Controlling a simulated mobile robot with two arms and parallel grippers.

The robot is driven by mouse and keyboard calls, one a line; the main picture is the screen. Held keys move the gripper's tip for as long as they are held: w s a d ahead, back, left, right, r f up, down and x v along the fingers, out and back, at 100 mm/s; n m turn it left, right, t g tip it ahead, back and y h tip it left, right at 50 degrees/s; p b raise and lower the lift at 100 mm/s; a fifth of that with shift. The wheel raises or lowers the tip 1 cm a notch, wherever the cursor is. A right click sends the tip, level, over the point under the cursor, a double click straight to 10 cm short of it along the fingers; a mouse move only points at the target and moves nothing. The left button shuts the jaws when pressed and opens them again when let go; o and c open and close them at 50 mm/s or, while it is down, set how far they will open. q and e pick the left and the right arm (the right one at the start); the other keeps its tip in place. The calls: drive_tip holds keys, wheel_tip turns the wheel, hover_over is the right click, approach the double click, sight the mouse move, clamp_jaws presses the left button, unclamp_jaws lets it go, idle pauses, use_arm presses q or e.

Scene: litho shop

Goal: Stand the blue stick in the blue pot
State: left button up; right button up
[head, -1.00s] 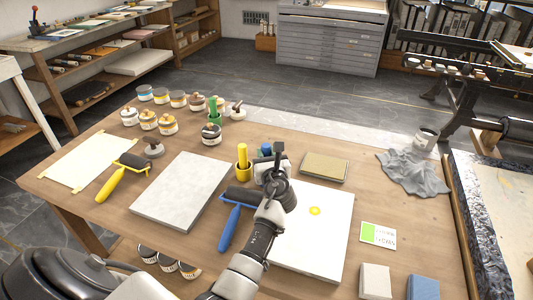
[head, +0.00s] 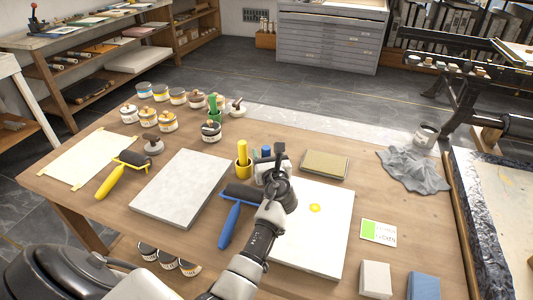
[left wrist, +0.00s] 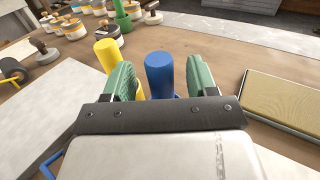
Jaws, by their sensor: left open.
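The blue stick (left wrist: 160,75) shows as a rounded blue top between the green fingers of my left gripper (left wrist: 160,82) in the left wrist view. The fingers are open, with a gap on both sides of the stick. In the head view the top of the blue stick (head: 266,151) shows just behind my left gripper (head: 269,163), which hides the rest. My right gripper is not in view.
Left of my gripper, a yellow stick stands in a yellow pot (head: 243,170). A blue-handled roller (head: 229,226) and a grey slab (head: 181,190) lie nearby. Behind are a green stick (head: 213,103) and several ink tins (head: 168,122). A tan block (head: 324,164) lies to the right.

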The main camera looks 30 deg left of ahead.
use_arm(q)
drive_tip(key=v, duration=1)
drive_tip(key=shift+f, duration=0.1)
idle(0.4)
